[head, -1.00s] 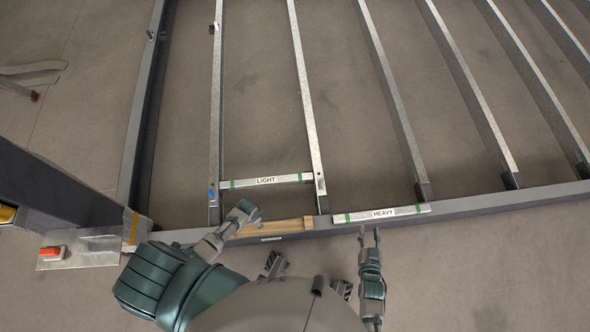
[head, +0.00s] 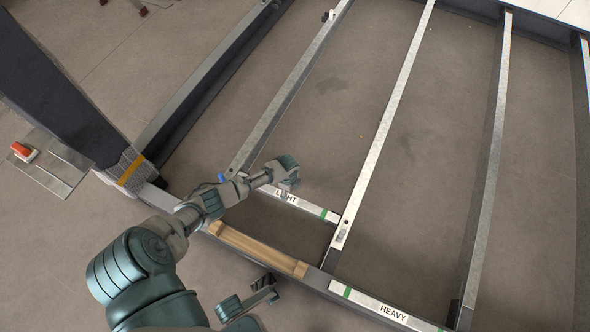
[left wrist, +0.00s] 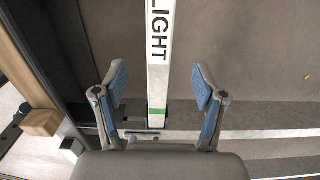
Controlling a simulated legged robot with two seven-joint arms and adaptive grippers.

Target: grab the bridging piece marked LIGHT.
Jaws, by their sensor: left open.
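The LIGHT bridging piece (head: 309,207) is a pale bar with black lettering and a green band. In the head view it spans between two metal joists, partly hidden by my left gripper (head: 287,180). In the left wrist view the LIGHT piece (left wrist: 158,75) runs upright in the picture between the fingers of my left gripper (left wrist: 159,84). The gripper is open, with one finger on each side and a visible gap to the piece on both sides.
The HEAVY bridging piece (head: 392,311) lies at the lower right along the frame edge. A wooden block (head: 257,249) lies along the frame near the LIGHT piece. A dark post (head: 62,88) stands at the left. A trowel-like tool (head: 45,166) lies beyond it.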

